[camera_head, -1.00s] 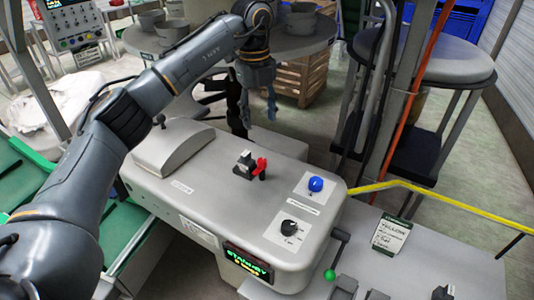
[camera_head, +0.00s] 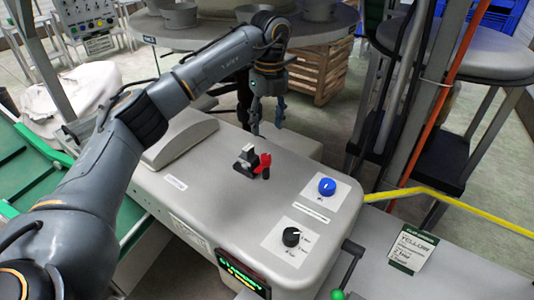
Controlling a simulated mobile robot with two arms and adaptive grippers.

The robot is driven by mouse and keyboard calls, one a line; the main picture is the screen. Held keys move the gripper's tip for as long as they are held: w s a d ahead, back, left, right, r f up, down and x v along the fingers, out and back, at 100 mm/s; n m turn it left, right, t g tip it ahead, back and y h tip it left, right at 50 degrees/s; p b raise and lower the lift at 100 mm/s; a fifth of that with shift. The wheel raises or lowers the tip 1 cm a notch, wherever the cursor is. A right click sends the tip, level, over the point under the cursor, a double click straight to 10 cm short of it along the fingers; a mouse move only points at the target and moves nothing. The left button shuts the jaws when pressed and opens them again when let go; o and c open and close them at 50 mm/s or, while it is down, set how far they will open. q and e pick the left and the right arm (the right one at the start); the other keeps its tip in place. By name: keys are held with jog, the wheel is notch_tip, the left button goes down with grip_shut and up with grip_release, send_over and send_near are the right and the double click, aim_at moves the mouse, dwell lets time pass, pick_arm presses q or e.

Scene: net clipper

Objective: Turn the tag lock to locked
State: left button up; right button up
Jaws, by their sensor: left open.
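A grey machine housing (camera_head: 215,205) fills the middle of the head view. On its top sits a small black block with a red lever (camera_head: 264,162) and a light tag-like piece; I cannot read its marking or tell its setting. A blue knob (camera_head: 327,187) and a black knob (camera_head: 291,236) sit on white plates to its right and front. I cannot tell for sure which of these is the tag lock. My left gripper (camera_head: 268,126) points down, open and empty, behind the red lever and apart from it. My right gripper is out of view.
A lit green display (camera_head: 243,278) is on the housing's front. A yellow rail (camera_head: 450,204) and an orange upright (camera_head: 459,62) stand beyond. A wooden crate (camera_head: 326,72) is behind.

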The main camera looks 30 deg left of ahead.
aim_at(266, 156)
pick_arm(q)
notch_tip(266, 156, down, 11)
jog(key=shift+s+a+r+p, duration=0.1)
jog(key=shift+a+r+p, duration=0.1)
jog(key=shift+p, duration=0.85)
jog(key=shift+d, duration=0.1)
grip_shut()
